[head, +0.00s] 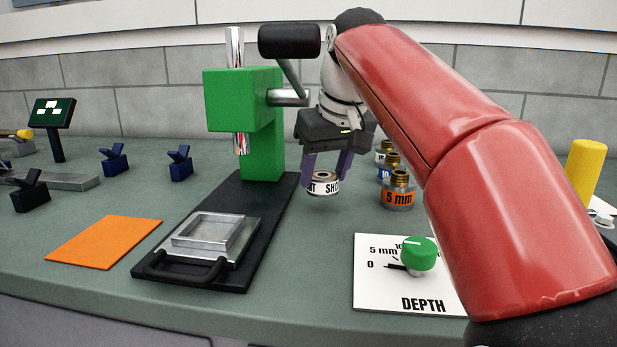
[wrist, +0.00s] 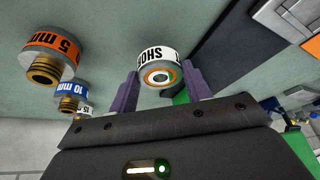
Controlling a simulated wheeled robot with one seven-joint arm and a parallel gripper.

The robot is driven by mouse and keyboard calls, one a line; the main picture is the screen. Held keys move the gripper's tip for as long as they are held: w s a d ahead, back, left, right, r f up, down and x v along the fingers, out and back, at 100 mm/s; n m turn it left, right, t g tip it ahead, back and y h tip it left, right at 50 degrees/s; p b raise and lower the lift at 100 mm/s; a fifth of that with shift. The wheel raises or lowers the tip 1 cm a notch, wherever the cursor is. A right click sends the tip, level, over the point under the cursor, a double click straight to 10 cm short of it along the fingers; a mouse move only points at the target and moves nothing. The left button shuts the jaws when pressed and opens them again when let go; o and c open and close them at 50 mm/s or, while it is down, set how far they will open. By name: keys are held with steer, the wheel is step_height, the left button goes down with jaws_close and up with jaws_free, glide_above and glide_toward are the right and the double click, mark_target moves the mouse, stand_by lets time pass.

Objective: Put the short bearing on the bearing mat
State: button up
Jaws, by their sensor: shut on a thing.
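The short bearing (head: 322,187) is a small ring with a white band lettered "SHORT". My gripper (head: 325,174) points down and is shut on it, one purple finger on each side. In the wrist view the bearing (wrist: 161,72) sits between the fingertips, its metal and orange-brown bore showing. Whether it touches the bench or hangs just above is hard to tell. A flat, bare orange mat (head: 104,241) lies at the front left, well apart from my gripper; no label shows on it.
A green press (head: 262,135) on a black base (head: 272,215) stands between bearing and mat, with a metal tray (head: 205,240) in front. Banded pieces, including an orange "5 mm" one (head: 398,192), stand right of the bearing. A DEPTH dial (head: 418,253) is at front right.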

steer(key=w+f, duration=0.1)
steer(key=w+a+f, duration=0.1)
steer(key=w, duration=0.1)
steer(key=w+a+f, duration=0.1)
steer(key=shift+w, duration=0.3)
steer(key=shift+w+f, duration=0.15)
steer(key=shift+f, duration=0.05)
steer(key=shift+f, duration=0.2)
steer(key=o, duration=1.3)
